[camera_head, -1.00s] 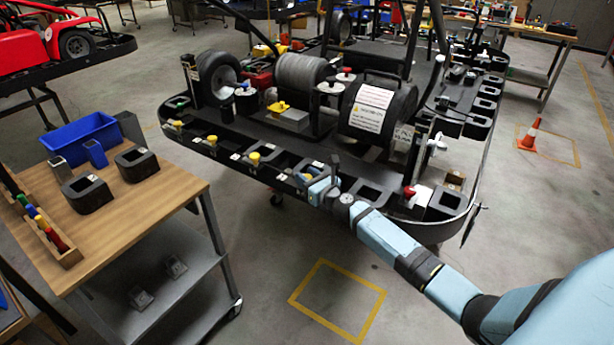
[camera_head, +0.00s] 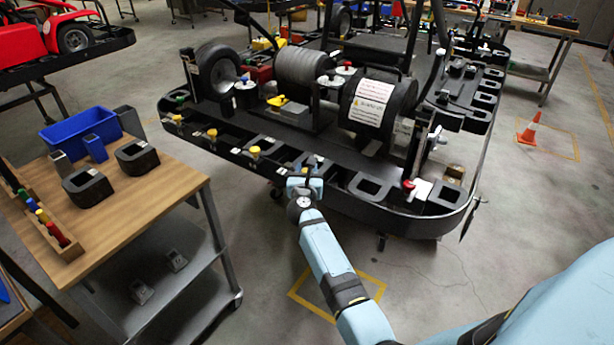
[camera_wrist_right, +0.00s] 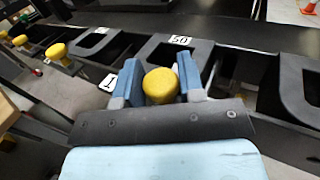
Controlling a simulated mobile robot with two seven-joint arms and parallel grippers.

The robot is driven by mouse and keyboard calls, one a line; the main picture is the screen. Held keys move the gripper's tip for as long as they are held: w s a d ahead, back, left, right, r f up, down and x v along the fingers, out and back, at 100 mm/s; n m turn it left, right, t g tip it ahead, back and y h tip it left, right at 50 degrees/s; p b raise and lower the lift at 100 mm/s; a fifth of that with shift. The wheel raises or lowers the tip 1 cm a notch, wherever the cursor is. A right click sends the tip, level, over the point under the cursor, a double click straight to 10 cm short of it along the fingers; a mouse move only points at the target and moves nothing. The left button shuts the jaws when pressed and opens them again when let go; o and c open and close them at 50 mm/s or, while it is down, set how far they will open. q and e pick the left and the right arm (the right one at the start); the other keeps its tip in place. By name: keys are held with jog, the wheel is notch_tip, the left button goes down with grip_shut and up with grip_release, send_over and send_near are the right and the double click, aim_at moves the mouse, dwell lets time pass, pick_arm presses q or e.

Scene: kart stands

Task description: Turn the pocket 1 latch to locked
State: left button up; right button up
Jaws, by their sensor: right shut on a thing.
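My right gripper (camera_head: 304,184) is at the near rim of the black kart (camera_head: 350,198). In the right wrist view its two blue fingers (camera_wrist_right: 160,76) are shut on a round yellow knob (camera_wrist_right: 160,87), one on each side. A white label with a 1 (camera_wrist_right: 108,83) lies just left of the fingers, so the knob appears to be the pocket 1 latch. The latch's lower part is hidden by the gripper, and its turn angle cannot be told. My left gripper is not in view.
Other yellow knobs (camera_head: 254,151) line the rim to the left. A pocket labelled 50 (camera_wrist_right: 180,40) lies just beyond the held knob. A wooden table (camera_head: 150,205) with a blue bin (camera_head: 80,134) stands at left. An orange cone (camera_head: 528,132) is on the floor at right.

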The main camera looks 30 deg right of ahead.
jog(key=shift+f+m+g+h+b, duration=0.15)
jog(key=shift+m+g+h+b, duration=0.25)
jog(key=shift+b, duration=0.05)
jog(key=shift+m+g+h, duration=0.3)
jog(key=shift+h, duration=0.1)
jog(key=o, duration=0.8)
jog(key=shift+o, duration=0.3)
